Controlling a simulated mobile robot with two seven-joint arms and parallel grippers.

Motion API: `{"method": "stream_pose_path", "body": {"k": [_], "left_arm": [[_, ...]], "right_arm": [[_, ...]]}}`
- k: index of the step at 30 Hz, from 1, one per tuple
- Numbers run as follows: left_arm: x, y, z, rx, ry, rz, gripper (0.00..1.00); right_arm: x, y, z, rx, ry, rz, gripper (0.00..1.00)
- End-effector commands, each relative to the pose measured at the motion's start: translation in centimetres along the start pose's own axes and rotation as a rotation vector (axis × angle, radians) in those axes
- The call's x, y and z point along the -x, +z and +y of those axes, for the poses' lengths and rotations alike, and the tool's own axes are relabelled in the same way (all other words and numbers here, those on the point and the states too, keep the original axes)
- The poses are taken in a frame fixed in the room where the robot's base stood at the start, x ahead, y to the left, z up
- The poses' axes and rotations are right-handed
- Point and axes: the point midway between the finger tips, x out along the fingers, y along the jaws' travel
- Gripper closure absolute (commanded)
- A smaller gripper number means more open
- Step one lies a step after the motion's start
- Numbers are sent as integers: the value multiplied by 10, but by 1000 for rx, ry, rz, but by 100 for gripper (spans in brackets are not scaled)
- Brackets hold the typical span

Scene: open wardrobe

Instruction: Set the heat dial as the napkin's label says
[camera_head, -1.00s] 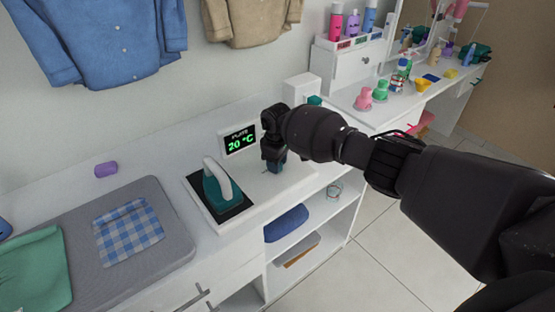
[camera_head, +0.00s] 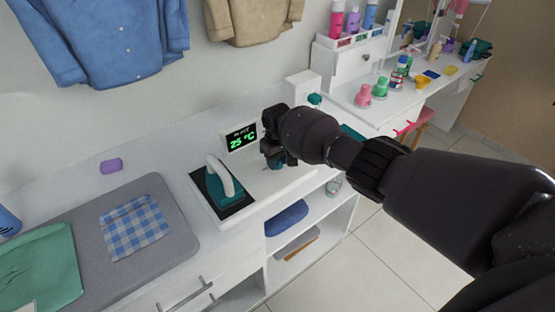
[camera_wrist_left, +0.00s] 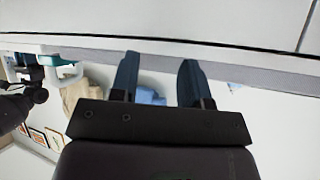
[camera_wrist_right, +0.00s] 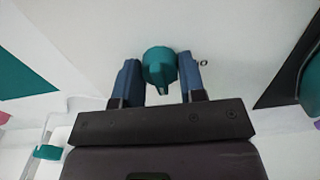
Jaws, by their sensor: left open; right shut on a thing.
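The heat dial (camera_wrist_right: 160,68) is a teal knob on the white panel, between the fingers of my right gripper (camera_wrist_right: 161,78), which is shut on it. In the head view my right gripper (camera_head: 275,158) hides most of the dial, just right of the display (camera_head: 241,137), which reads 25 °C. The blue checked napkin (camera_head: 134,228) lies flat on the grey mat; no label is legible on it. My left gripper (camera_wrist_left: 157,80) is open and empty in the left wrist view. It is out of the head view.
A teal iron (camera_head: 223,185) stands on a black plate left of the dial. A green cloth (camera_head: 40,268) lies on the grey mat (camera_head: 180,235), and a purple block (camera_head: 111,166) lies behind it. A white box (camera_head: 301,92) stands behind my right gripper.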

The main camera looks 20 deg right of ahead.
Motion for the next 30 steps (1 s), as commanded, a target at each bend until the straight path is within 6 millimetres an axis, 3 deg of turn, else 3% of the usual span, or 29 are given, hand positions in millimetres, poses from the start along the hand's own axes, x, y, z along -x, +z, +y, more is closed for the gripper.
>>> {"method": "stream_pose_path", "body": {"k": [8,9,13,23,30], "left_arm": [[-2,-3,0,0,1,6,57],[-2,-3,0,-1,1,7,57],[-2,-4,0,-1,1,8,57],[-2,-4,0,-1,1,7,57],[5,-10,-1,0,0,4,57]], "right_arm": [[0,0,0,1,0,2,86],[0,0,0,1,0,1,58],[0,0,0,1,0,1,38],[3,0,0,1,0,1,37],[34,-1,0,2,0,5,37]]}}
